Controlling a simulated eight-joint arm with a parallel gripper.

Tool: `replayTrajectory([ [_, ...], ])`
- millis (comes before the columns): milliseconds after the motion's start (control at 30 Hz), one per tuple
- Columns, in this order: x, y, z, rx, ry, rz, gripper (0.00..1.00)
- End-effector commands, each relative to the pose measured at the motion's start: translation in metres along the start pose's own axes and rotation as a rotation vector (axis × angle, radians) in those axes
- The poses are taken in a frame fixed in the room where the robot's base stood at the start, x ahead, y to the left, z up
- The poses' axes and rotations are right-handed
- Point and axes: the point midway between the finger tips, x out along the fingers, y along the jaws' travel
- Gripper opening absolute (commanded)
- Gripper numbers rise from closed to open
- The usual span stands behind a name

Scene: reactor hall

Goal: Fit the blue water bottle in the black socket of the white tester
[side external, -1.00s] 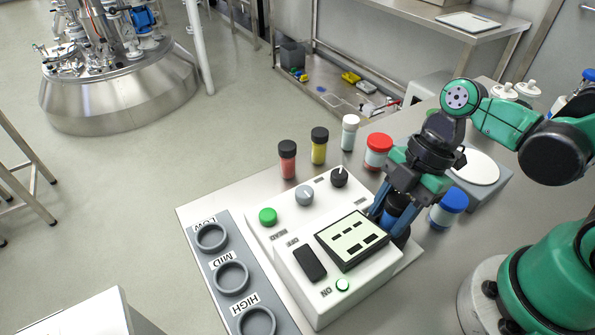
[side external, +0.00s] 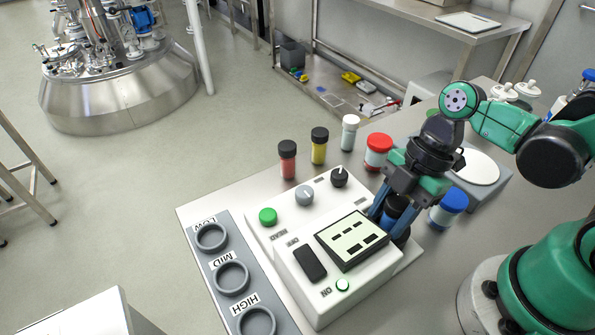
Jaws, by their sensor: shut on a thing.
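The white tester (side external: 290,240) stands on the bench with its screen, knobs and buttons facing up. My gripper (side external: 390,217) points down at the tester's right end, beside the screen, and is shut on the blue water bottle (side external: 394,204). Only a dark blue part of the bottle shows between the fingers. The black socket (side external: 403,239) shows as a dark patch just below the fingers and is mostly hidden by them. I cannot tell how far the bottle's lower end is inside the socket.
A grey rack (side external: 231,278) marked LOW, MID and HIGH has empty rings left of the tester. Behind are red-lidded (side external: 378,151), white-capped (side external: 349,132), yellow (side external: 319,146) and red (side external: 288,160) containers. A blue-lidded jar (side external: 448,208) stands close right of my gripper, near a scale (side external: 476,168).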

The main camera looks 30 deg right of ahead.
Motion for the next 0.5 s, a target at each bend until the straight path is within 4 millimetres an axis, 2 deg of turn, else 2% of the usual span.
replayTrajectory([
  [500, 0.0059, 0.0003, 0.0024, 0.000, 0.000, 0.000, 0.00],
])
